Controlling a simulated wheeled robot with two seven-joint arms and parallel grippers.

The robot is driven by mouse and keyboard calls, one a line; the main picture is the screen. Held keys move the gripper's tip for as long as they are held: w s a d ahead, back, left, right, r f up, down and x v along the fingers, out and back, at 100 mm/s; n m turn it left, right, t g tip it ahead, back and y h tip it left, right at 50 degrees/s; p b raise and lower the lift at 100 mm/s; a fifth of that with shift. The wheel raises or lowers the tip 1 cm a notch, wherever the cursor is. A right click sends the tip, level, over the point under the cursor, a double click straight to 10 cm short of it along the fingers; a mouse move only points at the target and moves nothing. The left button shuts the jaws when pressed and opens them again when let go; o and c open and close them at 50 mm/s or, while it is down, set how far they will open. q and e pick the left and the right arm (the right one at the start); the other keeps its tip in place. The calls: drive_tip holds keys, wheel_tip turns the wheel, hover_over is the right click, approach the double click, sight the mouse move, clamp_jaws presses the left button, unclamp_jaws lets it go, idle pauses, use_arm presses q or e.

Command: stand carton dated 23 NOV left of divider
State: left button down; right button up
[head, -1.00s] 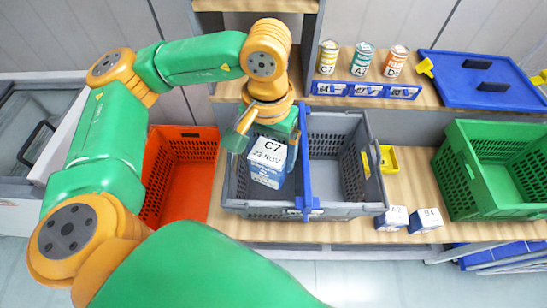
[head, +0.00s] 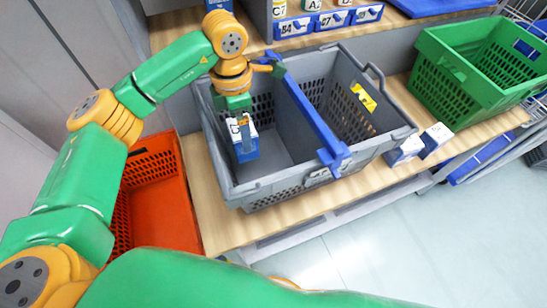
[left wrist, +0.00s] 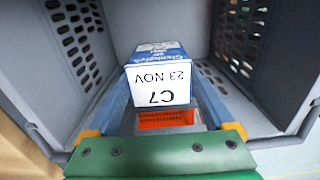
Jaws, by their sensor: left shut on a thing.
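The white-topped blue carton (head: 246,150) is in the left compartment of the grey tote (head: 270,190), left of the blue divider (head: 308,112). The left wrist view shows its white face reading C7, 23 NOV (left wrist: 160,84). My left gripper (head: 242,128) is shut on the carton from above, with a finger on either side in the left wrist view. The carton looks about upright. I cannot tell whether its base touches the tote floor. The right gripper is not in view.
An orange tote (head: 187,205) stands left of the grey tote and a green tote (head: 455,100) stands right. Two small cartons (head: 405,150) (head: 436,139) sit right of the grey tote. Cans (head: 279,9) stand on the back shelf. The right compartment holds a yellow-marked patch (head: 363,97).

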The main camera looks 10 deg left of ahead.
use_arm(q)
drive_tip(key=f, duration=0.2)
drive_tip(key=f+p, duration=0.1)
drive_tip(key=f, duration=0.2)
drive_tip(key=d+f, duration=0.1)
drive_tip(key=f, duration=0.2)
drive_tip(key=shift+s+f+p, duration=0.15)
drive_tip(key=shift+f+p, duration=0.1)
drive_tip(key=shift+p, duration=0.1)
drive_tip(key=shift+a+f, duration=0.25)
drive_tip(key=shift+f, duration=0.2)
unclamp_jaws()
drive_tip(key=shift+d, duration=0.1)
drive_tip(key=shift+r, duration=0.35)
wheel_tip(320, 180, up, 12)
drive_tip(key=shift+f+b, duration=0.15)
drive_tip(key=shift+b, duration=0.55)
